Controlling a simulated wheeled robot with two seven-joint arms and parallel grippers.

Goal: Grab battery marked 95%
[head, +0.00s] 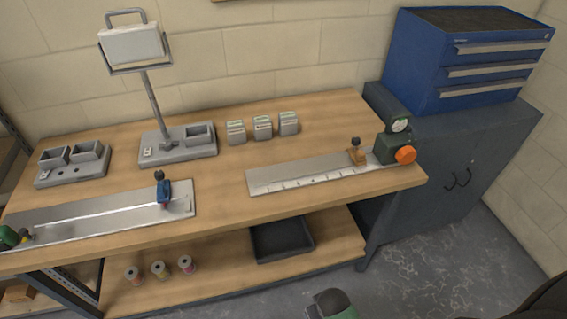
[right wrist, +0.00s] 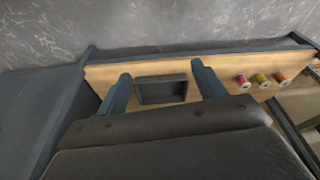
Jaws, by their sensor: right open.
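Three small grey block-shaped items, which look like batteries, stand in a row at the back of the bench: the left one (head: 236,132), the middle one (head: 263,127) and the right one (head: 288,124). Their top faces carry greenish and pale marks, too small to read, so I cannot tell which says 95%. My right gripper (right wrist: 161,68) is open, its two fingers apart with nothing held. The right wrist view shows the lower shelf beyond the fingers and none of the blocks. My left gripper is not in view.
The bench (head: 225,205) has a lamp on a grey base (head: 178,150), a socketed grey block (head: 72,170), and two metal rails (head: 100,215) (head: 310,172). A black tray (head: 281,240) and thread spools (head: 159,270) sit on the lower shelf. A blue drawer chest (head: 440,75) stands right.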

